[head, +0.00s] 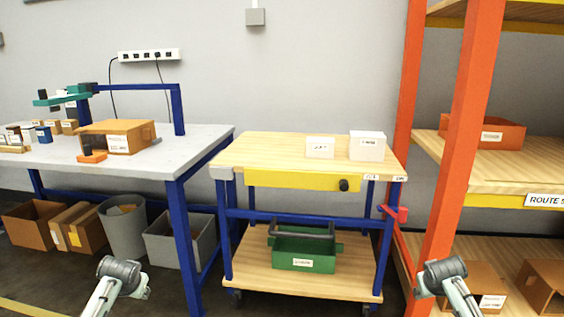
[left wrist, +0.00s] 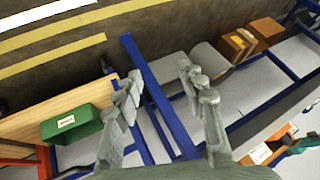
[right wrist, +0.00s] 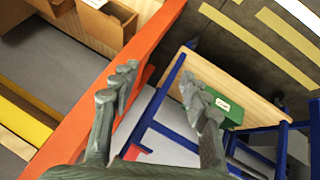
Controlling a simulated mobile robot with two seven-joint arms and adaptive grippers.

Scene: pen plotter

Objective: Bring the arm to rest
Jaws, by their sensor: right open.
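My left arm shows at the lower left of the head view, in front of the grey table. In the left wrist view the two fingers of my left gripper (left wrist: 160,90) are spread apart with nothing between them. My right arm shows at the lower right of the head view, in front of the orange rack. In the right wrist view my right gripper (right wrist: 155,85) has its fingers apart and is empty. Neither gripper touches anything that I can see. The fingertips are not clear in the head view.
A wooden-topped cart (head: 270,147) with two white boxes (head: 367,146) and a green bin (head: 303,262) stands in the middle. The grey table (head: 190,140) with a cardboard box (head: 117,136) is at left. An orange rack (head: 465,120) stands at right. Bins sit under the table.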

